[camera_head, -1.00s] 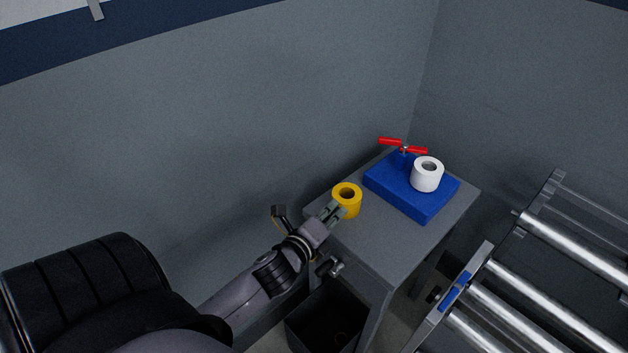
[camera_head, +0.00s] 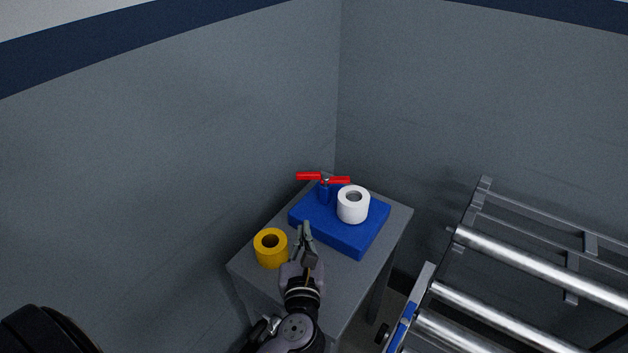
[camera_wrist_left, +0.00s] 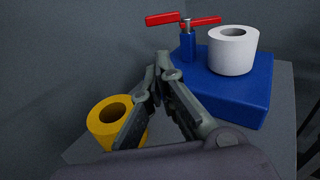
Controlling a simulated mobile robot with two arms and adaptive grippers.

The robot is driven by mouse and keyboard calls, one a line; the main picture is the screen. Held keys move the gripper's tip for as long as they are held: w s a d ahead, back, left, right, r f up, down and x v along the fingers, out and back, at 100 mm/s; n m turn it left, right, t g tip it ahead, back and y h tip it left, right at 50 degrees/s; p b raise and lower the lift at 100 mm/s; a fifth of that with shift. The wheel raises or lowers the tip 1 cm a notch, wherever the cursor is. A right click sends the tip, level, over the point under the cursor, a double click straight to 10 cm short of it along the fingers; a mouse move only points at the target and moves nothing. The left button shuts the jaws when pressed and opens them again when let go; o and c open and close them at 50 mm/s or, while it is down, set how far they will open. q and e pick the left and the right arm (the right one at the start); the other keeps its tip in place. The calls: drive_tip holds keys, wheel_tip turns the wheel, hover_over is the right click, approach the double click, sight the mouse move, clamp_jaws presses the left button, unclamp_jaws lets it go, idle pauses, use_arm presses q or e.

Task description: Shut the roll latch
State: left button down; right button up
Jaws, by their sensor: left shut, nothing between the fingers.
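The roll latch has a blue block base (camera_head: 350,238) on a small grey table, with a blue post at its back left corner. A red two-armed handle (camera_head: 324,178) sits crosswise on top of the post; it also shows in the left wrist view (camera_wrist_left: 163,19). A white roll (camera_head: 352,207) stands upright on the block, right of the post. A yellow roll (camera_head: 270,250) stands upright on the table, left of the block. My left gripper (camera_head: 305,230) is shut and empty, between the yellow roll and the block's front left side. My right gripper is not in view.
The grey table (camera_head: 384,255) stands in a corner between two grey walls. A roller conveyor (camera_head: 520,262) with metal rollers is to the right. The table's front right part is bare.

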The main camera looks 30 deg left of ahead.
use_arm(q)
drive_tip(key=r, duration=0.1)
approach(306, 178)
drive_tip(key=shift+y, duration=0.4)
drive_tip(key=x, duration=0.4)
drive_tip(key=p+x, duration=0.1)
drive_tip(key=x, duration=0.2)
drive_tip(key=shift+w+d+f, duration=0.2)
drive_tip(key=shift+f, duration=0.1)
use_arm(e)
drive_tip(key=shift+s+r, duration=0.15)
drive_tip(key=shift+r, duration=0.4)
use_arm(q)
drive_tip(key=shift+m, duration=0.3)
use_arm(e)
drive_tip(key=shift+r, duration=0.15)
